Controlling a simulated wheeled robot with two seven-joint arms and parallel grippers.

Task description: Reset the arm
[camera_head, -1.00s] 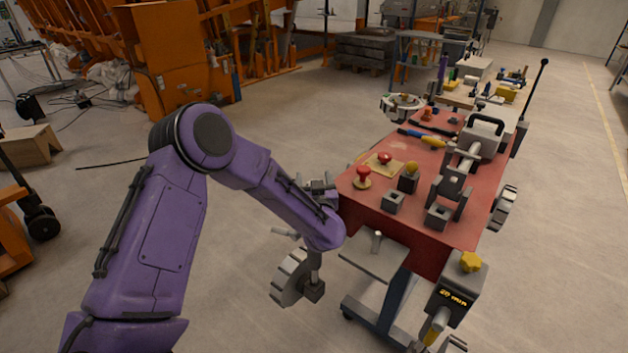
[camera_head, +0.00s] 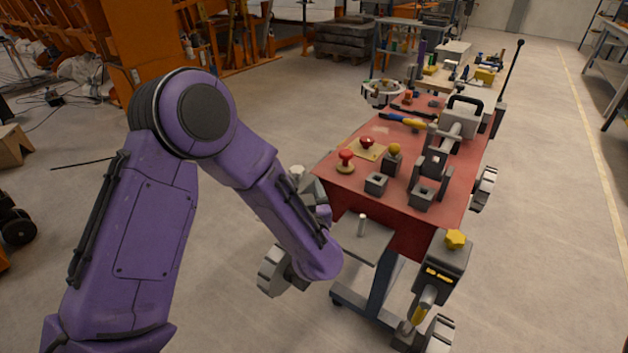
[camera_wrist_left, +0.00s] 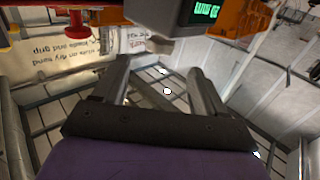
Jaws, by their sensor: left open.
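My left arm comes in from the left as a purple arm, bent at its elbow. My left gripper (camera_wrist_left: 157,75) shows in the left wrist view with its two grey fingers apart and nothing between them. In the head view the gripper is mostly hidden behind my purple forearm, beside the near left corner of the red table (camera_head: 410,232). It appears apart from the table's objects. My right arm and gripper are not in view.
The table holds red knobs (camera_head: 367,142), small grey square blocks (camera_head: 376,184), a grey clamp-like device (camera_head: 436,160) and a yellow-handled tool (camera_head: 404,120). A timer box with a yellow knob (camera_head: 455,239) hangs at its near end. Open floor (camera_head: 225,315) lies left of the table.

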